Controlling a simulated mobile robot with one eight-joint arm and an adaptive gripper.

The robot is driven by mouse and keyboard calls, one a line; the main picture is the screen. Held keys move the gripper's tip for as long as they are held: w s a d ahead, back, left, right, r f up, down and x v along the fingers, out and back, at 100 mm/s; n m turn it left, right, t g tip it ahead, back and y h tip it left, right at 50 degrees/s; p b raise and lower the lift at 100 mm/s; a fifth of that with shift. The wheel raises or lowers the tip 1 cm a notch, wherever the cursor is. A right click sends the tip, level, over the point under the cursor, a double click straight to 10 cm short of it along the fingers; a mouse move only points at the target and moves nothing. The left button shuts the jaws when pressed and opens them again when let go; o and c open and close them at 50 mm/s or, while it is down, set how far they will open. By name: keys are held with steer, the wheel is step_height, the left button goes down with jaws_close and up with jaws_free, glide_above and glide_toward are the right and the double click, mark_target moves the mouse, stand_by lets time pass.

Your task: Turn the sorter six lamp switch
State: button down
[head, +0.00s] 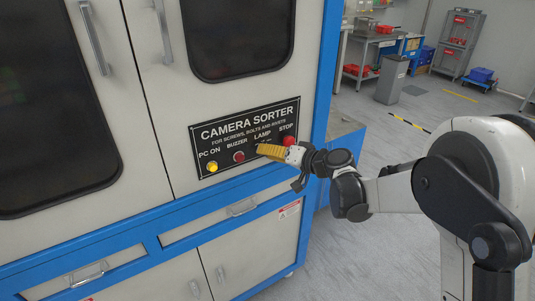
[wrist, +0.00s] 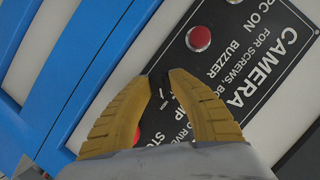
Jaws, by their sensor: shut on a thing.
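The lamp switch (wrist: 159,87) is a small black knob on the black camera sorter panel (head: 230,126). In the wrist view it shows only partly between my yellow fingertips. My gripper (head: 261,150) is at the panel under the word LAMP, and its fingers hide the switch in the head view. In the wrist view my gripper (wrist: 160,81) has its two fingertips closed in on the sides of the knob. The knob's exact angle cannot be told.
The red stop button (head: 289,140) is close to the right of my fingers. The red buzzer button (head: 239,157) and the lit yellow PC-on button (head: 212,167) are to the left. A drawer handle (head: 242,210) juts out below the panel. Open floor (head: 375,120) lies right of the cabinet.

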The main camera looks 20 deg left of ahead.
stand_by(0.5)
steer(key=c, duration=1.2)
jaws_free()
steer(key=shift+a, duration=0.15)
steer(key=shift+o, duration=0.2)
steer(key=v, duration=1.2)
